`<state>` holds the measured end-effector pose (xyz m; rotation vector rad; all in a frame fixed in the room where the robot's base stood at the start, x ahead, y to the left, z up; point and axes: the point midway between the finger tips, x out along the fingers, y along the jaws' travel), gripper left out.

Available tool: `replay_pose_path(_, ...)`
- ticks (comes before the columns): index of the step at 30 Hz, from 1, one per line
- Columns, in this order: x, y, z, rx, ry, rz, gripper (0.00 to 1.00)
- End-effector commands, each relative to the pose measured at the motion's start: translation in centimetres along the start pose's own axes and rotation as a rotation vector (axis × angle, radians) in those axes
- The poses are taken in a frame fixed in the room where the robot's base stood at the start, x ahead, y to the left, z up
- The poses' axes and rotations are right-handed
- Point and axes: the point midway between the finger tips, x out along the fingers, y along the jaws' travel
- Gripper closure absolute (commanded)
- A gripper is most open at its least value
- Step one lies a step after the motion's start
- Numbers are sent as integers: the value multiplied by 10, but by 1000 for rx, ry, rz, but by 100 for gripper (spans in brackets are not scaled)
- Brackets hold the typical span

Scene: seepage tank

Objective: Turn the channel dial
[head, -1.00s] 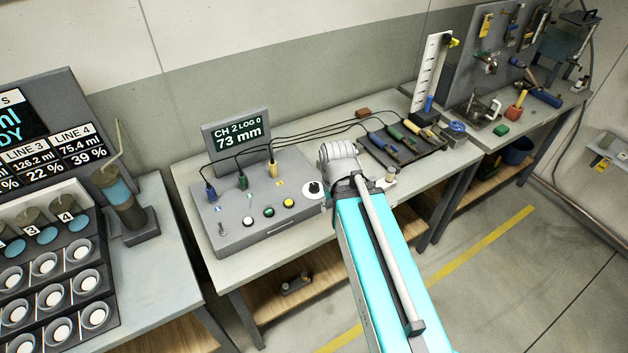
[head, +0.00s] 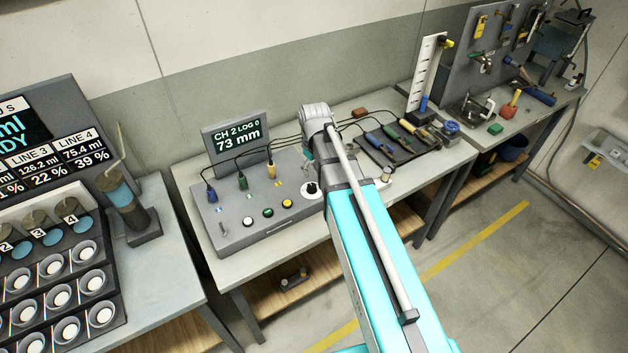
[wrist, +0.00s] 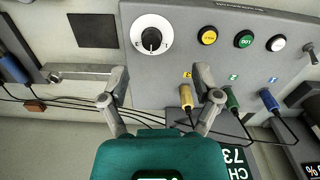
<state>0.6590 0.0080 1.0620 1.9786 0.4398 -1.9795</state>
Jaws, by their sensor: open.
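The channel dial is a black knob on a white round plate, at the right end of the grey console in the head view (head: 312,188). In the wrist view the dial (wrist: 151,39) is at the top, left of centre. My gripper (wrist: 160,73) is open and empty, its two fingers spread apart. The dial shows beyond the fingertips, roughly between their lines, and looks apart from them. In the head view my arm hides most of the gripper. The console display (head: 236,134) reads "CH 2 LOG 0, 73 mm".
Yellow, green and white buttons (wrist: 243,39) sit beside the dial on the console (head: 240,205). Yellow, green and blue plugs (wrist: 231,98) with black cables stand close to the right finger. A dark tray (head: 402,146) of coloured-handled probes lies right of my arm.

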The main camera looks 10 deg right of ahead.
Motion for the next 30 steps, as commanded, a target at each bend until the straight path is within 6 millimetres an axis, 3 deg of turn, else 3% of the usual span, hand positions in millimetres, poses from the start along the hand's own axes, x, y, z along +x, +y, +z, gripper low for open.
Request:
replay_pose_path(1, -8, 8, -17, -39, 0, 0, 19)
replay_pose_path(6, -14, 17, -35, -131, 0, 0, 19)
replay_pose_path(20, -12, 18, -35, -143, 0, 0, 19)
replay_pose_path(30, 2, 18, -35, -141, 0, 0, 19)
